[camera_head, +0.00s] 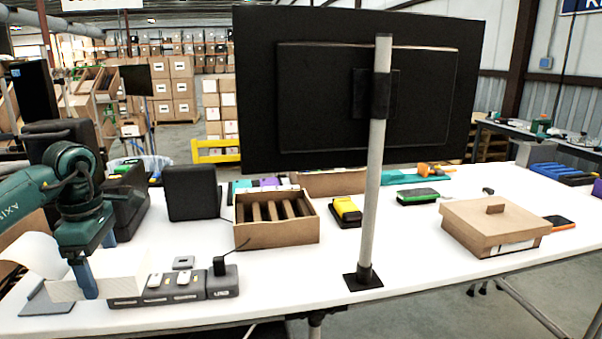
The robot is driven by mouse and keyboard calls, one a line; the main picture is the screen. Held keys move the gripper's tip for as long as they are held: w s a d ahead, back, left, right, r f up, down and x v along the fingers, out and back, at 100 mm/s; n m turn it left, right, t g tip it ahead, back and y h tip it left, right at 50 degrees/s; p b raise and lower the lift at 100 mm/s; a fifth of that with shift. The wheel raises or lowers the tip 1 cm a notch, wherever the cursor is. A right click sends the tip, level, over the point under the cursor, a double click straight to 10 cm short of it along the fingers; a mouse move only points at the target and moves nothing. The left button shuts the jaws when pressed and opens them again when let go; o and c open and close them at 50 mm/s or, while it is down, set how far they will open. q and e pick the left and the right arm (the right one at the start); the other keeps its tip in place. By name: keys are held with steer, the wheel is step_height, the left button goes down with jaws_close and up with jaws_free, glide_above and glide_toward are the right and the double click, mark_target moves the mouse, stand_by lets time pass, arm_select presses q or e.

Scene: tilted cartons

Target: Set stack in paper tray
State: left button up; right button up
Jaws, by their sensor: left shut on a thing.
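My left gripper (97,268) comes in from the left edge, pointing down with blue fingers. It is shut on a white paper stack (122,274) at the table's front left. One finger shows in front of the stack; the other is mostly hidden behind it. A curled white sheet (32,252) extends to the left of the gripper. A flat dark grey piece (45,304) lies below the paper on the table; I cannot tell whether it is the paper tray. My right gripper is not in view.
A grey charging dock (170,293) stands just right of the paper. An open divided carton (277,234) sits behind it. A monitor's pole (372,200) rises mid-table. A lidded cardboard box (490,226) is at right.

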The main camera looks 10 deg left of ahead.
mark_target(96, 265)
arm_select(q)
steer(key=r+p, duration=0.1)
steer(key=r, duration=0.1)
steer(key=s+r+p, duration=0.1)
steer(key=p, duration=0.1)
steer(key=shift+r, duration=0.4)
step_height(96, 265, up, 8)
steer(key=w+p, duration=0.1)
steer(key=p, duration=0.7)
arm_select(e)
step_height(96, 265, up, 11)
arm_select(q)
steer(key=s+d+f+m, duration=0.4)
steer(key=d+f+m, duration=0.1)
steer(key=d+m, duration=0.5)
steer(key=s+d+f+m, duration=0.4)
steer(key=d+f+m, duration=0.2)
steer(key=d+m, duration=0.5)
steer(key=shift+s+m, duration=0.3)
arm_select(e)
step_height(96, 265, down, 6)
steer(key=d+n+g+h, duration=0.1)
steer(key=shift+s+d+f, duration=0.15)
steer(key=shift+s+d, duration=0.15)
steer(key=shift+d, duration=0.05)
